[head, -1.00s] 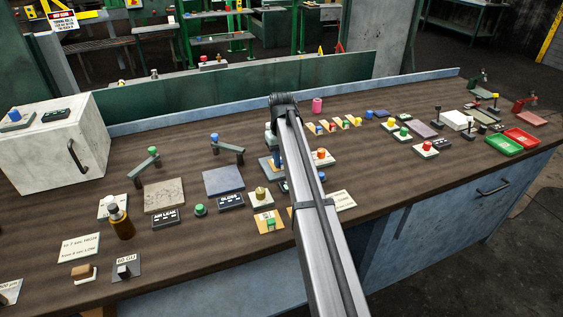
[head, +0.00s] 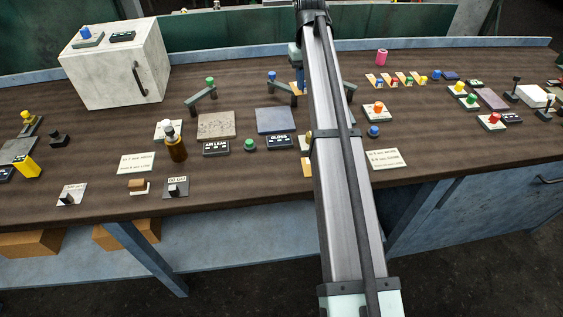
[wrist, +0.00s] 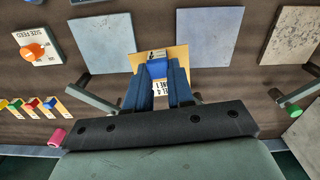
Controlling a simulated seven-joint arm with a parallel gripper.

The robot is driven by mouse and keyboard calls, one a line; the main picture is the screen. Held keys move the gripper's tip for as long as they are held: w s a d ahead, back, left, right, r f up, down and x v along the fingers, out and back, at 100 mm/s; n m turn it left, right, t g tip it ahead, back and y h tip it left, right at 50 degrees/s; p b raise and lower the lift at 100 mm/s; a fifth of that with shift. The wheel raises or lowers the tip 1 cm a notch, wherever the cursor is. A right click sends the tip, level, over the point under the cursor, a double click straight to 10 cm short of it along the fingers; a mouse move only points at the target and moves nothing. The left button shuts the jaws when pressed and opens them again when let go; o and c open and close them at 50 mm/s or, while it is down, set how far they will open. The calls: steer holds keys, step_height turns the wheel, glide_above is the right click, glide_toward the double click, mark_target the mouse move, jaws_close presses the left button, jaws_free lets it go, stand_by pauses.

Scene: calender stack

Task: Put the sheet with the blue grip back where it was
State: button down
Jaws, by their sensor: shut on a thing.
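In the wrist view, my gripper (wrist: 158,82) is shut on a blue grip (wrist: 157,68) at the edge of a tan sheet (wrist: 176,55). A white label with black print shows between the fingers, partly hidden. The sheet is seen over the gap between two blue-grey slabs (wrist: 209,38) and (wrist: 98,42); I cannot tell its height above the bench. In the head view, a bit of the tan sheet (head: 297,88) shows beside my arm, just behind the blue-grey slab (head: 275,120). My arm hides most of the gripper there.
Bent handles with a blue knob (head: 272,76) and a green knob (head: 209,82) stand behind the slabs. Small sheets with coloured grips (head: 395,80) lie to the right, near a pink cylinder (head: 382,57). A brown bottle (head: 176,146) stands at left. A white cabinet (head: 112,62) stands back left.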

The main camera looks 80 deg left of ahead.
steer(key=s+d+n, duration=0.1)
steer(key=s+d, duration=1)
steer(key=d, duration=0.1)
steer(key=d+f+m, duration=0.2)
steer(key=d+f, duration=0.1)
steer(key=d, duration=0.7)
steer(key=shift+s+a+f, duration=0.1)
steer(key=shift+s+f, duration=0.1)
steer(key=shift+f, duration=2)
steer(key=shift+s+a+f, duration=0.1)
steer(key=shift+s+f, duration=0.05)
steer(key=shift+f, duration=2.05)
steer(key=c, duration=1)
jaws_free()
steer(key=shift+f, duration=0.1)
step_height(320, 180, up, 12)
steer(key=shift+r, duration=0.15)
